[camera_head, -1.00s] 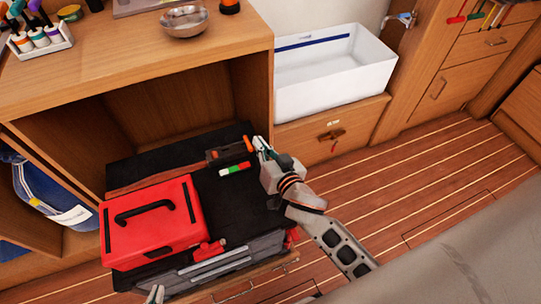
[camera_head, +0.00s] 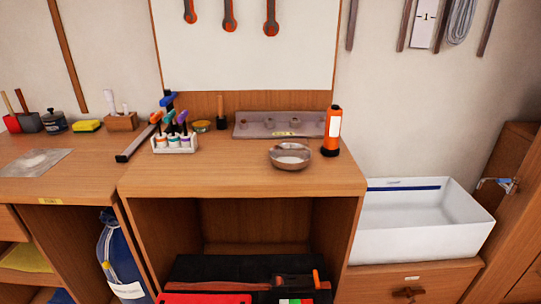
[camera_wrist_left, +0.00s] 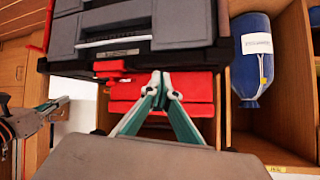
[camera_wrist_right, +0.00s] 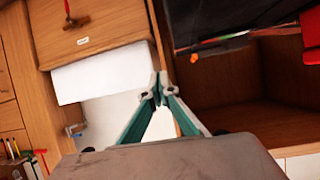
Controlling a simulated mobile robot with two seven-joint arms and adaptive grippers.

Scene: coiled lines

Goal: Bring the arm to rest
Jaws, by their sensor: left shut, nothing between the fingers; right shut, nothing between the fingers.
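My left gripper (camera_wrist_left: 160,88) shows in the left wrist view with its fingertips together and nothing between them. Behind its tips are the red toolbox (camera_wrist_left: 185,92) and the dark grey case (camera_wrist_left: 125,30). My right gripper (camera_wrist_right: 155,90) shows in the right wrist view, also shut and empty, in front of the white basin (camera_wrist_right: 105,80) and the edge of the open wooden cabinet. Neither gripper is in the head view. In the left wrist view, part of my other arm (camera_wrist_left: 25,122) shows at the left edge.
The wooden bench (camera_head: 235,178) carries a metal bowl (camera_head: 290,156), an orange flashlight (camera_head: 331,132) and a bottle rack (camera_head: 174,143). Below is an open cubby with the black-topped case (camera_head: 225,270). A white basin (camera_head: 420,225) stands right; a blue bag (camera_head: 120,260) stands left.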

